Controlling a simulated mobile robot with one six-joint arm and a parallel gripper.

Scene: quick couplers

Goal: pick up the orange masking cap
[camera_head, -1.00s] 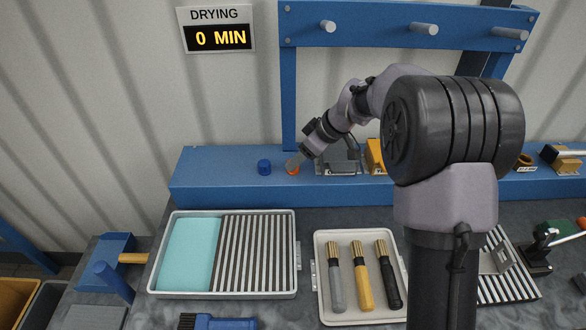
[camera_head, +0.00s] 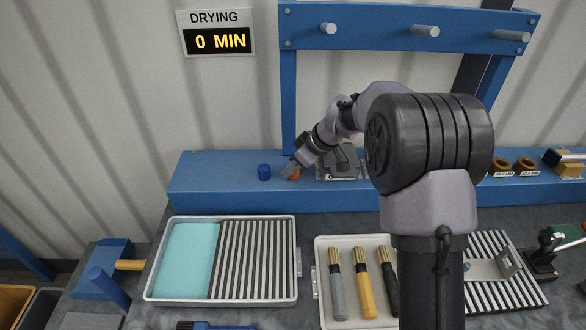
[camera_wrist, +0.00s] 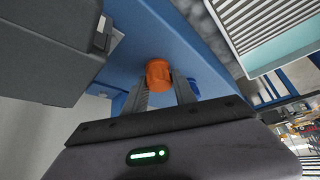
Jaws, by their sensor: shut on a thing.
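The orange masking cap (camera_head: 295,174) is on the blue shelf at the back, mostly behind my gripper in the head view. In the wrist view the orange cap (camera_wrist: 158,76) sits between the two fingertips. My gripper (camera_head: 289,172) slants down to the left and is shut on the cap; its fingers also show in the wrist view (camera_wrist: 160,88). Whether the cap touches the shelf is hard to tell.
A blue cap (camera_head: 264,172) stands just left of my gripper on the blue shelf (camera_head: 215,190). A grey fixture (camera_head: 340,163) is close on the right. A tray with a teal pad (camera_head: 187,258) lies in front.

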